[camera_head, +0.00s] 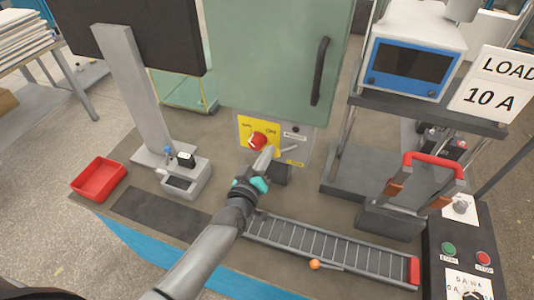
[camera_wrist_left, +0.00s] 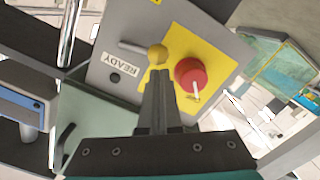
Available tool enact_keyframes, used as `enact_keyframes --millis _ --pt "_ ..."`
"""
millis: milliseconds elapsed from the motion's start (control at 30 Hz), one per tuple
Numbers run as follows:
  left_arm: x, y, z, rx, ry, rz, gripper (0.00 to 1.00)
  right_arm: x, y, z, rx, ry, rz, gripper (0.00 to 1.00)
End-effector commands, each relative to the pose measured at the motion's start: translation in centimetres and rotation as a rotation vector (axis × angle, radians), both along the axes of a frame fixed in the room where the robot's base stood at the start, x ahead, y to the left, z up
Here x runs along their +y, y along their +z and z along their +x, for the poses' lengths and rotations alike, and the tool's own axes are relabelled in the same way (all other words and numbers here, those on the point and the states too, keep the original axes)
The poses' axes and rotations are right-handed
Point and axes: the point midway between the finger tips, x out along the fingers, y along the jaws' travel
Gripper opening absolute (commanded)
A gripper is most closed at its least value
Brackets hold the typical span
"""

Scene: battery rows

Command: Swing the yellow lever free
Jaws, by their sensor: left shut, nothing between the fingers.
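The lever is a grey rod with a yellow ball knob (camera_wrist_left: 157,54) on a grey panel in the left wrist view. In the head view its rod (camera_head: 289,149) shows just right of my left gripper (camera_head: 268,151), which partly hides the knob. My left gripper (camera_wrist_left: 158,74) is shut and empty, its fingertips right at the yellow knob. I cannot tell whether they touch it. A red rotary knob (camera_head: 257,140) on a yellow plate sits beside the lever; it also shows in the left wrist view (camera_wrist_left: 190,74). My right gripper is out of view.
The green cabinet door (camera_head: 275,60) with a black handle stands above the panel. A roller track (camera_head: 330,247) lies in front, with an orange ball (camera_head: 314,264) beside it. A red tray (camera_head: 98,179) and small device are left; a shelf and red-handled block (camera_head: 392,218) are right.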

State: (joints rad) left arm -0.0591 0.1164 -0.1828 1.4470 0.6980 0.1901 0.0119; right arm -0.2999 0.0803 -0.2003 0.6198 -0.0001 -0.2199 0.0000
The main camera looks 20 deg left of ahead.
Motion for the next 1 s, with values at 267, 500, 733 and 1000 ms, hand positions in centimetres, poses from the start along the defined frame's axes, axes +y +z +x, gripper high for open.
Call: enact_keyframes --millis 267,500,733,1000 --pt "0.0 -0.3 0.0 0.001 0.000 -0.040 0.00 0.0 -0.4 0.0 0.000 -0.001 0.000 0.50" --pt "0.0 -0.6 0.0 0.002 -0.001 -0.083 0.00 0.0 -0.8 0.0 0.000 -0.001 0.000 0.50" --pt "0.0 -1.2 0.0 0.005 -0.001 -0.158 0.00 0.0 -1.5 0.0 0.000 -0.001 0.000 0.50" --pt "-0.3 -2.7 0.0 0.011 -0.002 -0.361 0.00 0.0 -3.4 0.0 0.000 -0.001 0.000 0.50"
